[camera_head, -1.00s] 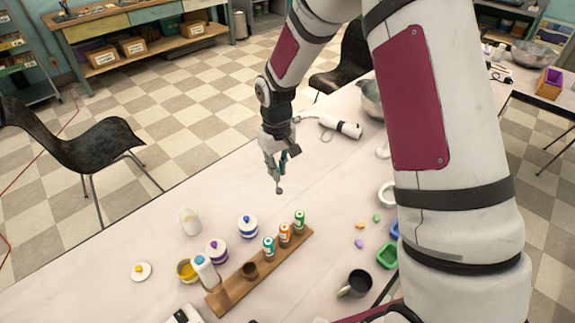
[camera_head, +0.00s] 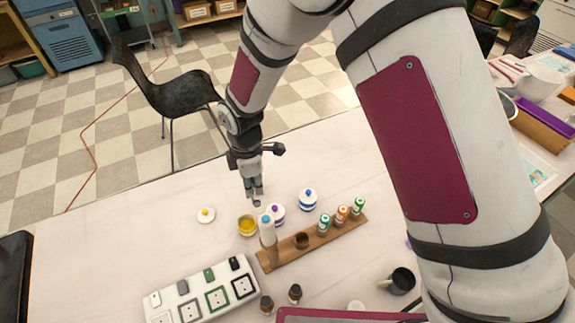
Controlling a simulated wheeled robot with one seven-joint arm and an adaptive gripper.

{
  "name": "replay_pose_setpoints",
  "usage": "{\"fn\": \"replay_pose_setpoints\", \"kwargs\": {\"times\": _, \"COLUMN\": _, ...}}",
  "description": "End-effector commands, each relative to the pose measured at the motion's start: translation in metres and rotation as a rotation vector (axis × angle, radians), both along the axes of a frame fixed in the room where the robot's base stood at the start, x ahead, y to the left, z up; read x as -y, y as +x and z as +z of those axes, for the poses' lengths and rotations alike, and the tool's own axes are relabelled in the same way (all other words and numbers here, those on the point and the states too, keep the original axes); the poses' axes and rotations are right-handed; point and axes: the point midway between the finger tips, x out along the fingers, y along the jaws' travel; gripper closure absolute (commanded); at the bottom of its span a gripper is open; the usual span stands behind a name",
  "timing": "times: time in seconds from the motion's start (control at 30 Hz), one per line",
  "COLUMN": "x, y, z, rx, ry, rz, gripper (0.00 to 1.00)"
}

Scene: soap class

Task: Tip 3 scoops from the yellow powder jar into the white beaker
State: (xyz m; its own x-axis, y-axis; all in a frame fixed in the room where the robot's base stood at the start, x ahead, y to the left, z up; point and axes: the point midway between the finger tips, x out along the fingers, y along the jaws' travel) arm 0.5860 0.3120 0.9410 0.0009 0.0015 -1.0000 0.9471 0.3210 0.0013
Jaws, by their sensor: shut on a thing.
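The yellow powder jar (camera_head: 247,227) stands open on the table, with yellow powder showing inside. Its lid (camera_head: 206,215), white with a yellow knob, lies to its left. My gripper (camera_head: 254,187) points down just behind and above the jar. It is shut on a small scoop (camera_head: 256,203), whose dark end hangs below the fingers. I cannot tell whether the scoop holds powder. The white beaker cannot be made out now; the gripper covers the area behind the jar, where it may stand.
A wooden rack (camera_head: 285,255) holds several small bottles. A white switch panel (camera_head: 200,295) lies in front.

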Motion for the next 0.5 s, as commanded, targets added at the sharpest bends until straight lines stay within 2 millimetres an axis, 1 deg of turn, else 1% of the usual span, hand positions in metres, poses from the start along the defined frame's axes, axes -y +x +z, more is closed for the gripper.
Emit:
{"fn": "replay_pose_setpoints", "kwargs": {"times": 0.03, "x": -0.01, "y": -0.01, "z": 0.0, "rx": 0.0, "ry": -0.001, "rz": 0.065, "gripper": 1.0}}
{"fn": "replay_pose_setpoints", "kwargs": {"times": 0.1, "x": -0.02, "y": -0.019, "z": -0.001, "rx": 0.001, "ry": -0.001, "rz": 0.139, "gripper": 1.0}}
{"fn": "replay_pose_setpoints", "kwargs": {"times": 0.2, "x": -0.028, "y": -0.026, "z": -0.003, "rx": 0.003, "ry": 0.0, "rz": 0.201, "gripper": 1.0}}
{"fn": "replay_pose_setpoints", "kwargs": {"times": 0.37, "x": -0.03, "y": -0.029, "z": -0.009, "rx": 0.001, "ry": -0.001, "rz": 0.228, "gripper": 1.0}}
{"fn": "replay_pose_setpoints", "kwargs": {"times": 0.5, "x": -0.03, "y": -0.028, "z": -0.02, "rx": 0.001, "ry": -0.001, "rz": 0.226, "gripper": 1.0}}
